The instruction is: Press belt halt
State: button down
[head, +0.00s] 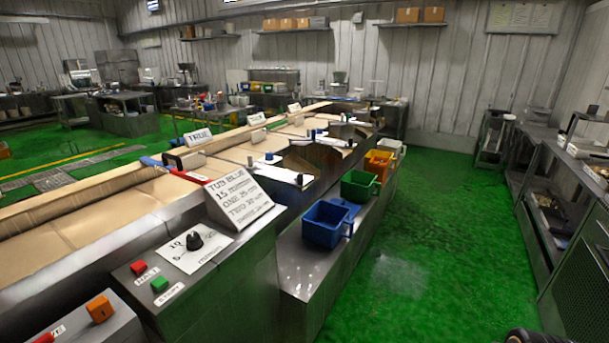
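A red button (138,267) sits on the sloped top of a grey metal control box (205,290) at lower left. The small white label beside it looks like "HALT". A green button (159,284) sits just right of and below it, with a label that looks like "START". A black rotary knob (194,241) stands on a white dial plate behind them. My gripper does not show; a dark rounded shape at the bottom right edge cannot be identified.
The tan belt (95,221) runs behind the controls. Blue (326,224), green and orange bins line a metal ledge. The green floor (430,240) to the right is open, up to metal shelving.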

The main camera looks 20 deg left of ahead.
aim_at(140, 265)
jog(key=u, duration=0.55)
jog(key=i, duration=0.95)
jog(key=u, duration=0.95)
